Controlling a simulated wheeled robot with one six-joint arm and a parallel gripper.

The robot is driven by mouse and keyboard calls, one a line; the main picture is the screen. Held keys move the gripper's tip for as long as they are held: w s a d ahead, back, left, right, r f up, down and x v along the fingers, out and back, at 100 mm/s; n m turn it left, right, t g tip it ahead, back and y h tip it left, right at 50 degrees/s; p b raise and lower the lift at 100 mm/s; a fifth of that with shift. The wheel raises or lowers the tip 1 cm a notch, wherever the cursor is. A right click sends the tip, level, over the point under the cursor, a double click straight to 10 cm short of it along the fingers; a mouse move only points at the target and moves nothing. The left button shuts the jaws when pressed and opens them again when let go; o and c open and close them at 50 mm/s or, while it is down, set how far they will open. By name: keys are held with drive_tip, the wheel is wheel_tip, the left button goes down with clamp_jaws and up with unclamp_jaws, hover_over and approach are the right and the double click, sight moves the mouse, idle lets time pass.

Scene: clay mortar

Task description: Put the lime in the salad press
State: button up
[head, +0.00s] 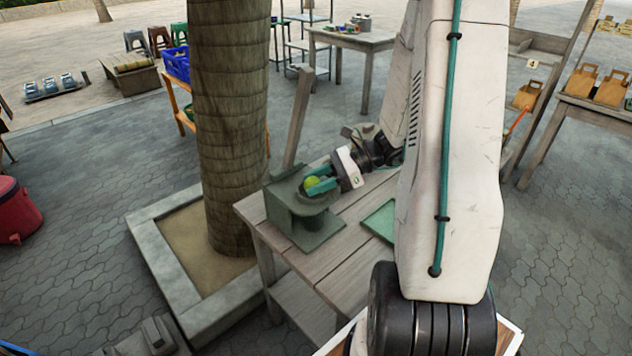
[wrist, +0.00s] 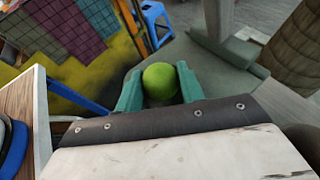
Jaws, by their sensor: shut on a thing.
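The lime (head: 311,184) is a small green ball held between the teal fingers of my gripper (head: 319,186). The wrist view shows the lime (wrist: 160,82) with one finger on each side of it. The salad press (head: 292,222) is a grey-green block on the wooden table, with a round part on top and a long handle (head: 298,118) standing up behind it. In the head view my gripper and the lime appear at or just over the round part. Whether the lime touches it I cannot tell. The inside of the press is hidden.
The wooden table (head: 345,262) carries a flat green board (head: 380,220) to the right of the press. A thick tree trunk (head: 229,120) in a stone-edged planter stands close to the table's left. A blue crate (head: 177,63) and another table (head: 350,40) stand farther back.

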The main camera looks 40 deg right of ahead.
drive_tip(key=shift+f, duration=0.2)
drive_tip(key=o, duration=1)
drive_tip(key=shift+c, duration=0.2)
drive_tip(key=shift+r, duration=0.15)
